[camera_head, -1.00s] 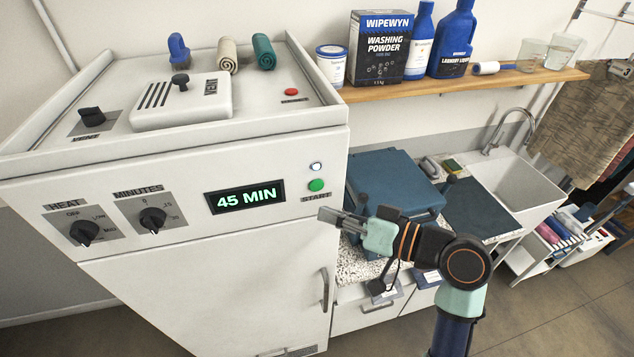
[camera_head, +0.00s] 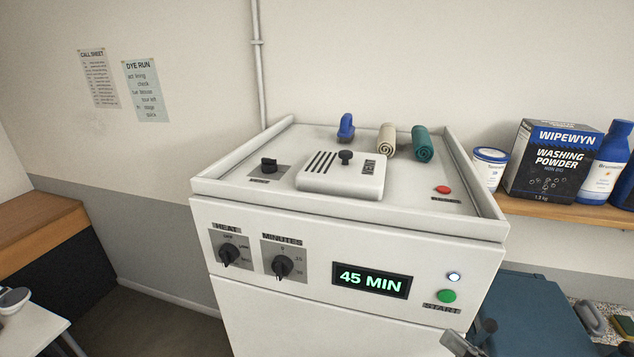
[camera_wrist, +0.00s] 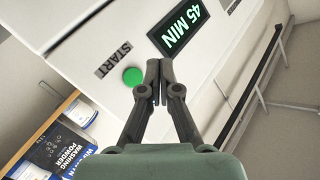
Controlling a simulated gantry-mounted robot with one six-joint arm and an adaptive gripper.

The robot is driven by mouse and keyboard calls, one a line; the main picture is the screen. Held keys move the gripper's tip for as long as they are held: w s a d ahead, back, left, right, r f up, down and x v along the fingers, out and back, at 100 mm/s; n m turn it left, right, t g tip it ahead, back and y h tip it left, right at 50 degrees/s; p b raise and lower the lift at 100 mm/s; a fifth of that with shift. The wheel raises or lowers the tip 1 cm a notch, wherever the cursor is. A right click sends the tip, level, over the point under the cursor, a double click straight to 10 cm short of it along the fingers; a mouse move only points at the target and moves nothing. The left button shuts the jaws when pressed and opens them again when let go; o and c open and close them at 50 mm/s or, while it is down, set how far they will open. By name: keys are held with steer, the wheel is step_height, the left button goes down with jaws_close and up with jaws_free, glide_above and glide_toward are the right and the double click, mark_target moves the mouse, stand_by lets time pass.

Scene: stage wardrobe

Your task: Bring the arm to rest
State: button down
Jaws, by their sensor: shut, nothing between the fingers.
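My gripper (camera_wrist: 153,72) is shut and empty in the wrist view, its fingertips together in front of the white machine's panel. The green START button (camera_wrist: 133,76) shows just left of the fingertips there; whether they touch it I cannot tell. In the head view only a grey part of my gripper (camera_head: 458,343) shows at the bottom edge, below the START button (camera_head: 447,296). The rest of my arm is mostly out of that view. The machine's display (camera_head: 370,280) reads 45 MIN, and a small round light (camera_head: 454,276) above the button glows whitish.
The machine's top (camera_head: 300,135) carries a lidded box (camera_head: 342,176), a blue brush-like item (camera_head: 346,127) and two rolled cloths. A shelf (camera_head: 540,208) at right holds washing powder (camera_head: 551,162) and bottles. A blue case (camera_head: 535,312) sits below. Floor (camera_head: 150,325) shows at left.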

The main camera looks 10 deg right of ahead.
steer(key=w+a+f+n+g+h+p, duration=0.1)
steer(key=w+a+f+g+p, duration=0.1)
steer(key=a, duration=0.8)
steer(key=w+a+f+n+g+h+p, duration=0.1)
steer(key=w+a+f+n, duration=0.1)
steer(key=a, duration=0.8)
steer(key=s+a+r+n+h+p, duration=0.1)
steer(key=s+a+h, duration=0.1)
steer(key=s+a, duration=0.3)
steer(key=a, duration=0.3)
steer(key=shift+h, duration=0.3)
steer(key=shift+w, duration=0.1)
